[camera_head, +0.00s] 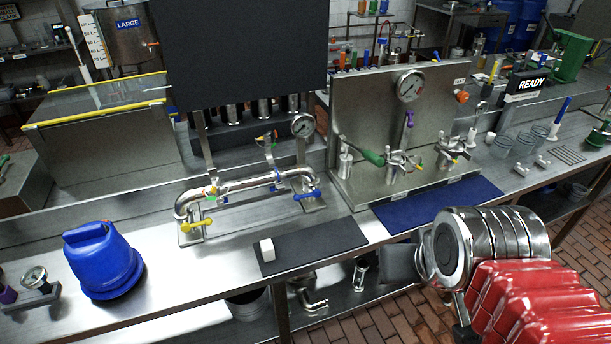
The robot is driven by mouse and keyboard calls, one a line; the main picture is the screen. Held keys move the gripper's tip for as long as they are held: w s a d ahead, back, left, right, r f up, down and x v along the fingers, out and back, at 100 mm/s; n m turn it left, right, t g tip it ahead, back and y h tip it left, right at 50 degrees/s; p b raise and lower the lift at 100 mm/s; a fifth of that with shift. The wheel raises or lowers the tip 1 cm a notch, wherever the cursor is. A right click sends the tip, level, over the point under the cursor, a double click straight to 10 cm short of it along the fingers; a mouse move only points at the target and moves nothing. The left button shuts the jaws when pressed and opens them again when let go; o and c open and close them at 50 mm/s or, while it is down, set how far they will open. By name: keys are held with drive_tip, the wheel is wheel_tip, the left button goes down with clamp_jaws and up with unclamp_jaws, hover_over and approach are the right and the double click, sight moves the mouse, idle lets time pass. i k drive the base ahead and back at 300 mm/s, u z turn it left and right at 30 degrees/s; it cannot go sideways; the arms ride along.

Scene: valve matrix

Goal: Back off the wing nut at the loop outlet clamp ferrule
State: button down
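A polished pipe loop (240,186) stands on the steel bench at the centre-left. A yellow wing-shaped handle (197,225) is at its left end, and a blue one (307,195) is at its right end. Small coloured fittings sit near both ends. I cannot tell which end is the outlet, and the ferrule and nut threads are too small to make out. My arm, with a chrome joint and red ribbed cover, is at the lower right, well apart from the loop. My gripper's fingers cannot be made out.
A black mat (310,242) with a small white block (267,249) lies in front of the loop. A blue container (102,260) stands left. A steel panel (397,130) with gauge and valves is right, behind a blue mat (436,203). A dark board (238,50) rises behind the loop.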

sight(215, 189)
drive_tip(key=z, duration=0.55)
drive_tip(key=k, duration=1.5)
drive_tip(key=u, duration=0.7)
drive_tip(key=i, duration=1)
drive_tip(key=u, duration=0.05)
